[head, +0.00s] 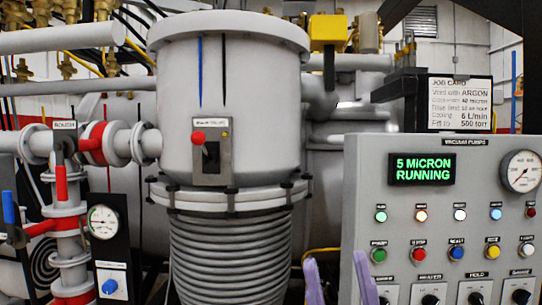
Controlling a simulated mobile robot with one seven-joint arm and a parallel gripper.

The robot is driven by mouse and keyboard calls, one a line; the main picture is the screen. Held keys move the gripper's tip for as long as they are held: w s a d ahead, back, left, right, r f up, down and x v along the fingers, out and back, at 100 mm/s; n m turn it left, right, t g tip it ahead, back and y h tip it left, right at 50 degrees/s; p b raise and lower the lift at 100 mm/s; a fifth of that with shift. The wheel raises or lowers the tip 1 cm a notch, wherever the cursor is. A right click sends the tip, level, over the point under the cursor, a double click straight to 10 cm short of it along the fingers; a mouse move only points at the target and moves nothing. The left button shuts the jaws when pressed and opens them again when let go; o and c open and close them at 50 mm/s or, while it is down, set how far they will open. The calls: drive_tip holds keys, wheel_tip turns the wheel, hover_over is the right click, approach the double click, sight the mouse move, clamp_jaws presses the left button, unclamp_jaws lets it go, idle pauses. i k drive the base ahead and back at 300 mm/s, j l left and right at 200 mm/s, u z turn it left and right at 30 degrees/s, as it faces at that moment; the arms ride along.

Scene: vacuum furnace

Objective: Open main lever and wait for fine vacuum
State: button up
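The main lever (198,138) has a red knob and sits on a grey plate (224,148) fixed to the front of the large grey vessel. The knob is at the plate's upper left; the small label above it is too blurred to read surely. The display (422,169) on the control panel reads "5 MICRON RUNNING" in green. Two purple fingers of my gripper (338,265) rise from the bottom edge, spread apart, with nothing seen between them. My gripper is below and to the right of the lever, well apart from it. The rest of it is out of frame.
The panel (375,215) with lit buttons and a round gauge (521,171) fills the right. A job card (459,104) stands above it. At left are a red-handled valve (61,175), a blue handle (9,207) and a gauge box (103,222). Bellows (230,255) hang below the vessel.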

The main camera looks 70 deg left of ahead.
sight(198, 138)
drive_tip(key=u, duration=2.3)
